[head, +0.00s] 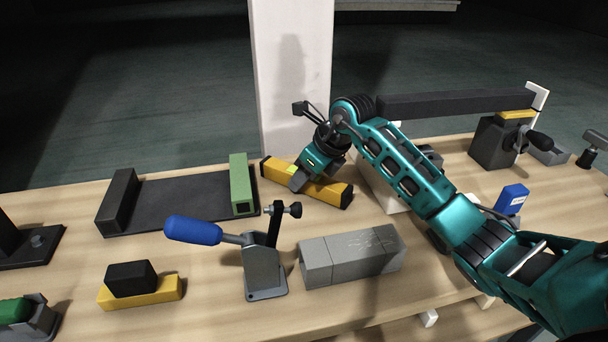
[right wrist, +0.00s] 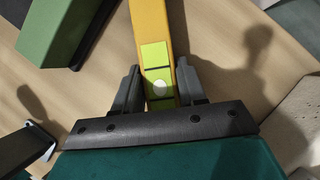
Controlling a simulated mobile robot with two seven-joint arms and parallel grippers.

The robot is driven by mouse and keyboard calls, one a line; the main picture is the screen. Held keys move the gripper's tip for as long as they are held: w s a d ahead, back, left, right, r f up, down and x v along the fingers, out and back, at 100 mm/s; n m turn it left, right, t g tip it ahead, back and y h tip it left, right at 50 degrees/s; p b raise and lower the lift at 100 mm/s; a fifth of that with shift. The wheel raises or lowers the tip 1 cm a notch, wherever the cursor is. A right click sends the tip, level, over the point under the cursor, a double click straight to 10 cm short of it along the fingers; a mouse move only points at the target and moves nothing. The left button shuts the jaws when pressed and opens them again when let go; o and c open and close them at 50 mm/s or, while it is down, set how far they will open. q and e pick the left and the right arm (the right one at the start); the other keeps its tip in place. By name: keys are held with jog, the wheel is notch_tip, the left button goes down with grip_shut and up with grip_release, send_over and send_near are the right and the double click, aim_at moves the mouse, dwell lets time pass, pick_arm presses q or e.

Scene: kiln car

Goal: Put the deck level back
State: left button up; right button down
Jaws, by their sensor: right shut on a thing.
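The deck level is a yellow bar with dark ends and a yellow-green vial window. In the head view the level (head: 277,172) lies at a slant behind the toggle clamp, right of the green block. My right gripper (head: 303,183) is over its middle, pointing down. In the right wrist view the jaws (right wrist: 158,75) are on both sides of the level (right wrist: 152,25), shut on it around the vial. Whether the level touches the table or is slightly above it, I cannot tell. My left gripper is not in view.
A dark plate (head: 185,202) has a black block (head: 118,200) at its left and a green block (head: 239,180) at its right. A blue-handled clamp (head: 264,265) and a grey block (head: 350,257) stand in front. A white post (head: 292,70) rises behind the table.

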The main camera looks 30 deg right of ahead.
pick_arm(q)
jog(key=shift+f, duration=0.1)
pick_arm(e)
jog(key=shift+f, duration=0.1)
jog(key=c, duration=0.6)
grip_release()
jog(key=shift+c, duration=0.2)
jog(key=shift+r, duration=0.3)
jog(key=p+v, duration=0.1)
jog(key=v, duration=1)
jog(key=shift+d+r, duration=0.1)
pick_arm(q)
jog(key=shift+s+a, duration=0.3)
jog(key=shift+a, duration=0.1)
pick_arm(e)
jog(key=shift+s+r, duration=0.15)
jog(key=shift+r, duration=0.05)
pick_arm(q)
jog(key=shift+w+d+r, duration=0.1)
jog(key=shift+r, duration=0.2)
